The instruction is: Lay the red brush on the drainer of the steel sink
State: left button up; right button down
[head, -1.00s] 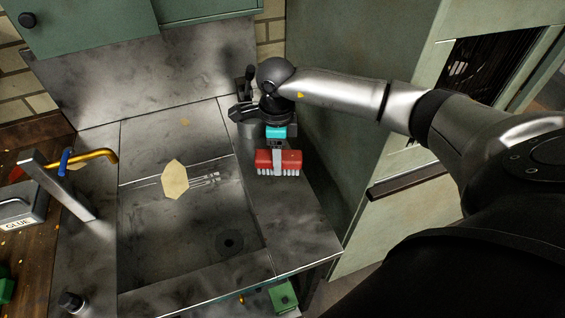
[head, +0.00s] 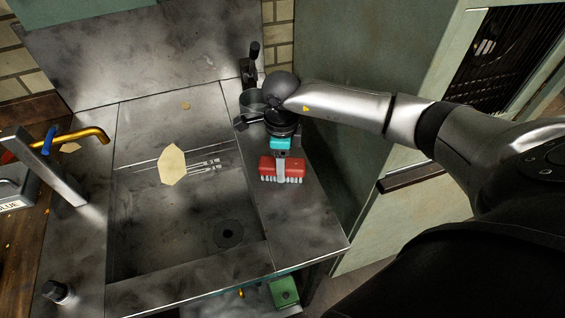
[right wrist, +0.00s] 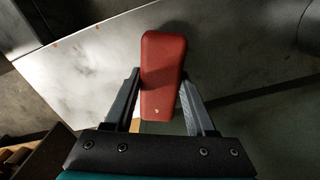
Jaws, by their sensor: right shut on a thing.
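The red brush (head: 270,166) has a red block back and pale bristles facing down in the head view. My right gripper (head: 281,170) is shut on it, and one finger crosses the front of the block. In the right wrist view the red block (right wrist: 163,72) sits between both fingers of the gripper (right wrist: 160,100). The brush is over the flat strip right of the basin of the steel sink (head: 305,222). I cannot tell whether it touches the steel. My left gripper is not in view.
A pale flat piece (head: 173,165) and a fork (head: 205,165) lie in the basin area. A brass tap (head: 82,137) is at left. A green cabinet (head: 385,90) closes off the right side.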

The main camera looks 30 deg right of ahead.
jog(key=shift+f, duration=0.15)
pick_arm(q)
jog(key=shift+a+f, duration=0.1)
pick_arm(e)
jog(key=shift+c, duration=1.1)
grip_release()
